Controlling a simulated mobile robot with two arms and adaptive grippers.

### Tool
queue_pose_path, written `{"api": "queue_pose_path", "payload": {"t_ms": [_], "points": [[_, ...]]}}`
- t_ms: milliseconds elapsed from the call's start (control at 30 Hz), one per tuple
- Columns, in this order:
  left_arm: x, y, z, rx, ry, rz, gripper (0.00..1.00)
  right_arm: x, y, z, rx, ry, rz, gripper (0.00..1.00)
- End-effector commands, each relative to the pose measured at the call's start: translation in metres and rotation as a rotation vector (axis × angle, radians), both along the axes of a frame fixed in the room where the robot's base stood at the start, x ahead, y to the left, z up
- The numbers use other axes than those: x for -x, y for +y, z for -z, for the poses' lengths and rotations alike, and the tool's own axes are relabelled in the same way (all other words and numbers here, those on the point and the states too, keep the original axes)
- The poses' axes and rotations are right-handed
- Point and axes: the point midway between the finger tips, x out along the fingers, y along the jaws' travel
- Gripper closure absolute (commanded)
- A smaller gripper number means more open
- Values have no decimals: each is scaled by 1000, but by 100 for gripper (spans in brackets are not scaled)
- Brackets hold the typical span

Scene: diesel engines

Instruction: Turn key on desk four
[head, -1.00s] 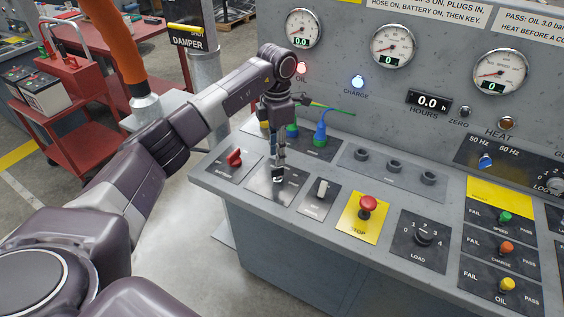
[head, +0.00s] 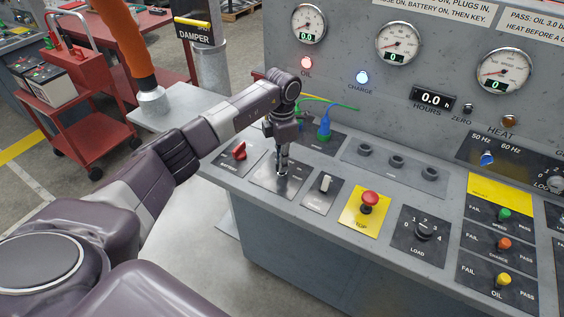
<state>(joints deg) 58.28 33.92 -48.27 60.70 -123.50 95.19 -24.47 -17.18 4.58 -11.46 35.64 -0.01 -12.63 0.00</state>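The control desk (head: 330,235) fills the right of the head view. My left gripper (head: 283,173) points down over a dark switch plate (head: 266,184) between the red battery switch and a white-handled switch. Its fingertips are at a small metallic part on that plate, which looks like the key switch. The gripper hides most of this part, so I cannot tell whether the fingers are closed on it. My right gripper is not in view.
Close by are the red battery switch (head: 239,151), the white-handled switch (head: 326,183) and the red stop button (head: 369,198) on yellow. Blue and green plugs (head: 323,130) with cables stand behind the gripper. OIL (head: 307,63) and CHARGE (head: 362,77) lamps are lit.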

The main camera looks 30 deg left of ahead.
Motion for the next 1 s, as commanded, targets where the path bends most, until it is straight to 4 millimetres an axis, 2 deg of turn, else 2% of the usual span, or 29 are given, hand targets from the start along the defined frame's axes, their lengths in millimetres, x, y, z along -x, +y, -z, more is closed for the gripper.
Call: {"api": "queue_pose_path", "payload": {"t_ms": [133, 467, 1000], "points": [[-1, 0, -1, -1, -2, -1, 100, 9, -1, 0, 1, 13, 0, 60], [-1, 1, 0, -1, -2, -62, 100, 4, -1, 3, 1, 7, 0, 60], [-1, 2, -1, -3, -4, -459, 100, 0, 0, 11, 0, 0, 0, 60]]}}
